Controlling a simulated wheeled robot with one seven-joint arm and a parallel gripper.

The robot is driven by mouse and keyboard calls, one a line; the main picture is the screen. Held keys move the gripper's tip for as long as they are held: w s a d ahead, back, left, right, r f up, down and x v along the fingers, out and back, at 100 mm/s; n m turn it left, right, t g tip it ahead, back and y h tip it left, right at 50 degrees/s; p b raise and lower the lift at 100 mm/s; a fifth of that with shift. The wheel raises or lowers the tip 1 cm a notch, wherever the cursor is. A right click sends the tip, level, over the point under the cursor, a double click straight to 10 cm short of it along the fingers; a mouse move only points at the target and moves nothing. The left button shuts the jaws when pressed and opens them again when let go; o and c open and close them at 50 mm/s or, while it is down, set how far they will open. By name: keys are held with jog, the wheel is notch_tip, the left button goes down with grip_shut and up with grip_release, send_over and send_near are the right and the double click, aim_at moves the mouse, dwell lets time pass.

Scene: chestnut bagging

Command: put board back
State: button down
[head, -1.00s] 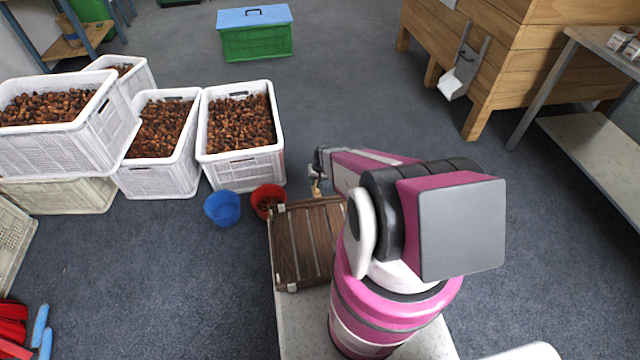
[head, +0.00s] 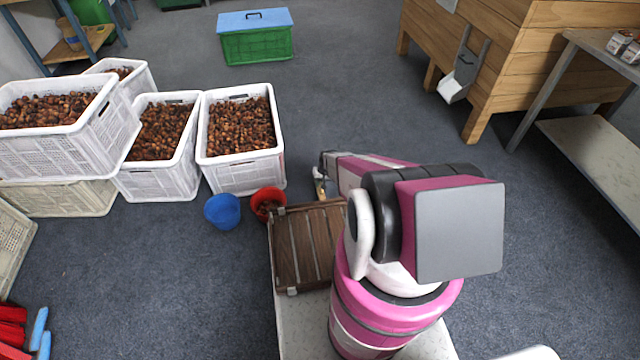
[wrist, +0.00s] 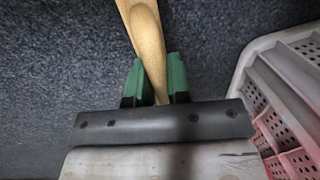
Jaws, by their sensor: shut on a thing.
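A light wooden handle (wrist: 145,38) runs up from near the strip. My gripper (wrist: 155,78) has its green fingers shut on this handle, one on each side.
The slatted wooden rack (head: 303,247) lies beside my arm. A red bucket (head: 268,203) and a blue bucket (head: 222,211) stand left of my gripper. White crates (head: 241,171) of chestnuts stand behind them; a crate wall (wrist: 275,75) also shows in the wrist view.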

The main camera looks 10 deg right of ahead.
jog(key=c, duration=1.1)
grip_release()
jog(key=shift+f, duration=0.1)
jog(key=v, duration=1.2)
jog(key=s+r, duration=0.7)
jog(key=r, duration=0.5)
jog(key=s+a+r+h, duration=0.1)
jog(key=s+r, duration=0.6)
jog(key=r, duration=0.5)
jog(key=s+a+r+h, duration=0.1)
jog(key=s+r, duration=0.6)
jog(key=r, duration=0.5)
jog(key=shift+s+a+r, duration=0.1)
jog(key=shift+s+a, duration=0.1)
jog(key=shift+a, duration=0.05)
